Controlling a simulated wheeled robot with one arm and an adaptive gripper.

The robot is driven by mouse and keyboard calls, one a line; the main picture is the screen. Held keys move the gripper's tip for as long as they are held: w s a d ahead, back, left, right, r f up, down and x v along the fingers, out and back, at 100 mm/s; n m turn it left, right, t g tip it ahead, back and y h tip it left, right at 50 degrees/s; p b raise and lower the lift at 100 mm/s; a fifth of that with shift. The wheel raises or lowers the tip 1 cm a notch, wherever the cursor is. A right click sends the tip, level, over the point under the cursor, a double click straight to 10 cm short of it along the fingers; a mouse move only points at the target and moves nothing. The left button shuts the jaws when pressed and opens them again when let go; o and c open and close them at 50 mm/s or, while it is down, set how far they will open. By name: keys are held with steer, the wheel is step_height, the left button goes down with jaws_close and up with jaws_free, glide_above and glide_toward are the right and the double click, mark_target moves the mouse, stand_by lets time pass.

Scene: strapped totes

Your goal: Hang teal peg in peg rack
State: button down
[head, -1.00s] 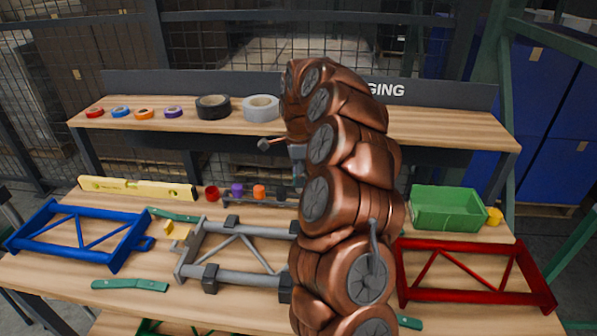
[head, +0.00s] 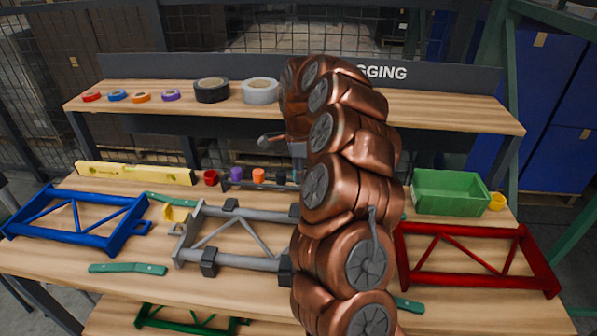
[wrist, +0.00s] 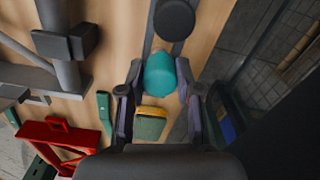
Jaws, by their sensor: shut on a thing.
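The teal peg (wrist: 160,75) is between the two fingers of my gripper (wrist: 160,82) in the wrist view, and the gripper is shut on it. A dark round peg (wrist: 175,18) stands just past the teal peg, on a grey bar. The peg rack (head: 231,186) lies at the back of the bench in the head view. Along it are a red peg (head: 211,177), a purple peg (head: 237,173), an orange peg (head: 258,175) and a dark one (head: 281,178).
A grey frame (head: 228,260) lies in front of the rack, with a blue frame (head: 118,240) at left and a red frame (head: 527,262) at right. A green bin (head: 450,195) and yellow cup (head: 497,201) stand back right. A yellow level (head: 135,173) lies back left.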

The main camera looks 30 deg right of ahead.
steer(key=shift+f, duration=0.25)
steer(key=c, duration=0.7)
jaws_free()
step_height(320, 180, up, 11)
steer(key=shift+d+f, duration=0.1)
steer(key=shift+f, duration=0.1)
steer(key=shift+r, duration=0.75)
